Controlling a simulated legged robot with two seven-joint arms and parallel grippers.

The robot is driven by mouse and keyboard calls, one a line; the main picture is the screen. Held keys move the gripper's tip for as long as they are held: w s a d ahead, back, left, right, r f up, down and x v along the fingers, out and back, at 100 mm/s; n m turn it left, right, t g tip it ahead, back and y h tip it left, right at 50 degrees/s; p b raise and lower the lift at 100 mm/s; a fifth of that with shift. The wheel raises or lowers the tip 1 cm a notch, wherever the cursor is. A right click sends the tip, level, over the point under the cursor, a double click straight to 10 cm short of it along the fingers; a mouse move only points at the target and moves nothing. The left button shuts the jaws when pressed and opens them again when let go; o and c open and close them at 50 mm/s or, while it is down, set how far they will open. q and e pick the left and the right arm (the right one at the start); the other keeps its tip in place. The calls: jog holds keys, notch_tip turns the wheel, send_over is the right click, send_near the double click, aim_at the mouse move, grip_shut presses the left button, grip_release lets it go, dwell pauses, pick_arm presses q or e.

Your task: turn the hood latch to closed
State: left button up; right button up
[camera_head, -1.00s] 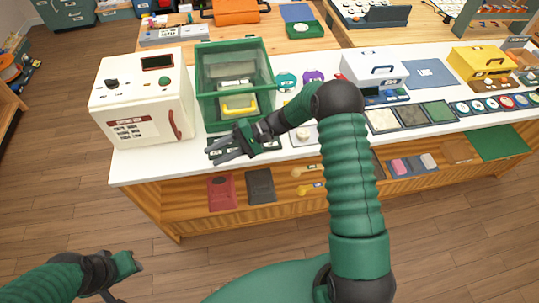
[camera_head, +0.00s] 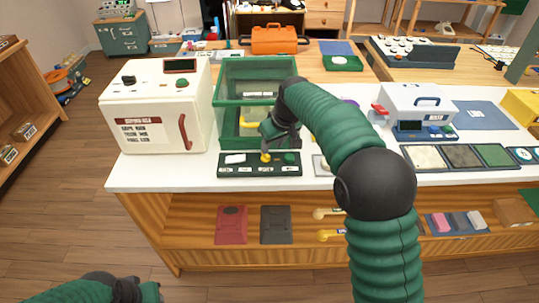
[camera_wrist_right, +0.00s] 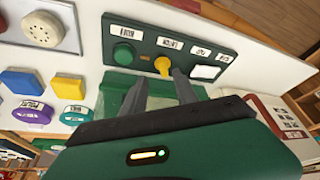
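The hood (camera_head: 228,82) is a clear box with a green frame on the white counter. A dark green panel (camera_head: 228,171) lies in front of it, with a white switch, a yellow knob (camera_head: 266,157) that looks like the latch, and a green button. The knob also shows in the right wrist view (camera_wrist_right: 162,66), beside small labels too blurred to read. My right gripper (camera_wrist_right: 160,82) is open, its two fingertips just short of the knob, one to each side; contact cannot be told. My left gripper (camera_head: 128,291) is at the bottom left, its fingers not clear.
A white box-shaped appliance (camera_head: 155,110) with a red handle stands left of the hood. A light panel with a round knob (camera_wrist_right: 42,30) and coloured blocks lie near the green panel. An open shelf with red and dark trays is below the counter.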

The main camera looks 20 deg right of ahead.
aim_at(267, 156)
jog(key=x, duration=0.5)
jog(key=shift+a, duration=0.3)
jog(key=shift+w+a+f, duration=0.1)
jog(key=shift+a+f, duration=0.1)
jog(key=shift+d, duration=0.15)
jog(key=shift+d, duration=0.15)
jog(key=c, duration=0.5)
grip_shut()
